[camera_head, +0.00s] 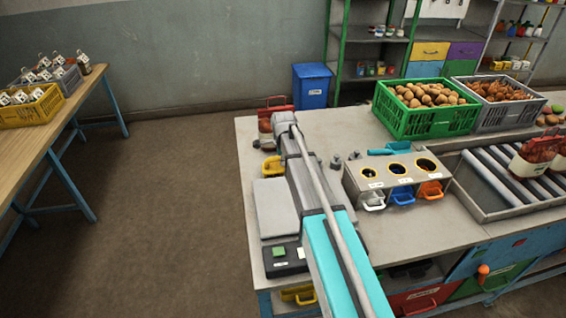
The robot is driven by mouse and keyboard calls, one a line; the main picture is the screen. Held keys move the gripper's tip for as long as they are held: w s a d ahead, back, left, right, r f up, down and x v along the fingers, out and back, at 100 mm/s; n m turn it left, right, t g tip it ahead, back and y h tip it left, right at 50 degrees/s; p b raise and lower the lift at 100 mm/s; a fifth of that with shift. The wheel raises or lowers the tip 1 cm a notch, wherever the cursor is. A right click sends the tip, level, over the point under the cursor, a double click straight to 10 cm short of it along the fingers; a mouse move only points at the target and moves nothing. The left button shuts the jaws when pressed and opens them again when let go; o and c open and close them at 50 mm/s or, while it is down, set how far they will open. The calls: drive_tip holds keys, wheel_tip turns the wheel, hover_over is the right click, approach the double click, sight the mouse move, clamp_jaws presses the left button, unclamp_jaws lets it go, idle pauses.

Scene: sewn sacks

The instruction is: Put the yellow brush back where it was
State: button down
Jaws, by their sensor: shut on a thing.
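My arm reaches away from the bottom of the view over the left part of the grey workbench (319,138). My gripper (264,146) is small and dark at the far end, partly hidden by my wrist. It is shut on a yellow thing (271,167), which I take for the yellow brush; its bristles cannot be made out. The brush is at the bench's left edge, low over the top; whether it touches the bench I cannot tell. A red-topped sack (275,108) stands just behind my gripper.
A sloped holder (352,182) with several coloured handles stands right of my arm, a teal tool (390,149) behind it. Green (382,112) and grey (478,122) crates are at the back right. A flat pale plate (275,207) lies left of my arm.

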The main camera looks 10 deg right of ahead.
sight(283, 170)
drive_tip(key=shift+f, duration=0.15)
drive_tip(key=c, duration=0.5)
unclamp_jaws()
drive_tip(key=r+p, duration=0.4)
drive_tip(key=s+r+p, duration=0.1)
drive_tip(key=r+p, duration=0.3)
drive_tip(key=s+r+p, duration=0.1)
drive_tip(key=r+p, duration=0.2)
drive_tip(key=r, duration=0.1)
drive_tip(key=shift+s+p, duration=0.2)
drive_tip(key=shift+p, duration=0.2)
idle(0.3)
idle(0.6)
